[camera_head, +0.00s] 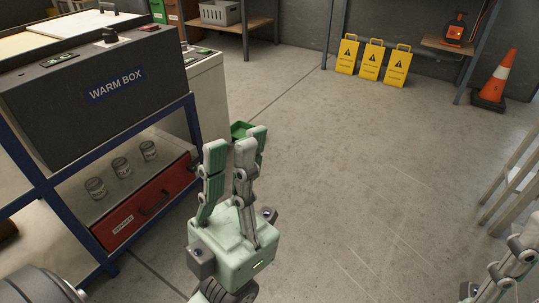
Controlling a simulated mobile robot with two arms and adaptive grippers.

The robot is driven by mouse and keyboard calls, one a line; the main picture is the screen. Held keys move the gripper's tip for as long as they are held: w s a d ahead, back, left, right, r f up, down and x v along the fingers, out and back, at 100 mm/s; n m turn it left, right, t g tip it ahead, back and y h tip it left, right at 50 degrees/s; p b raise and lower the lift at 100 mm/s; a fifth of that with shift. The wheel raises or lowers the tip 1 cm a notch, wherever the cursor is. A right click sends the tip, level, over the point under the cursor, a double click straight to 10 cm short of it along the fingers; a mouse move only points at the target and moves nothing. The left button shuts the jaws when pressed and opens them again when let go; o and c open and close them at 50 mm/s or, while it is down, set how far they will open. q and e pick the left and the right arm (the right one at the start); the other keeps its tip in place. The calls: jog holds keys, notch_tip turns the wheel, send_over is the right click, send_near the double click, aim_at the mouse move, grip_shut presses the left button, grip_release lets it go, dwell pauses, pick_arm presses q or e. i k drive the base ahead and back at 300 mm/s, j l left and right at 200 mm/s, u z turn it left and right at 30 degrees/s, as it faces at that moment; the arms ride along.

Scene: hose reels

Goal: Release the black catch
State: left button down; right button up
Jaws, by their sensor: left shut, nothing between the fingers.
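I cannot make out a part that is clearly the black catch. A small black knob-like part (110,35) stands on top of the dark grey WARM BOX (72,100) at the left; I cannot tell what it is. My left gripper (233,147) is in the middle of the view, fingers pointing up and away, shut and empty. It is over the floor, to the right of the box and its blue-framed stand, and appears clear of both. Part of my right gripper (518,252) shows at the lower right edge; its fingertips are not clear.
Yellow signs (372,61) and an orange cone (498,78) stand at the back. The middle floor is clear.

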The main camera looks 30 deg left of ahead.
aim_at(191, 167)
jog(key=i+l+u, duration=0.2)
jog(key=i, duration=0.3)
jog(key=i+l+u, duration=0.2)
jog(key=i, duration=0.35)
jog(key=i+l+u, duration=0.25)
jog(key=i, duration=0.25)
jog(key=i+l+u, duration=0.2)
jog(key=u, duration=0.2)
jog(key=i+l+u, duration=0.3)
jog(key=u, duration=0.15)
jog(key=i+l+u, duration=0.25)
jog(key=l+u, duration=0.15)
jog(key=i+l+u, duration=0.15)
jog(key=l+u, duration=0.3)
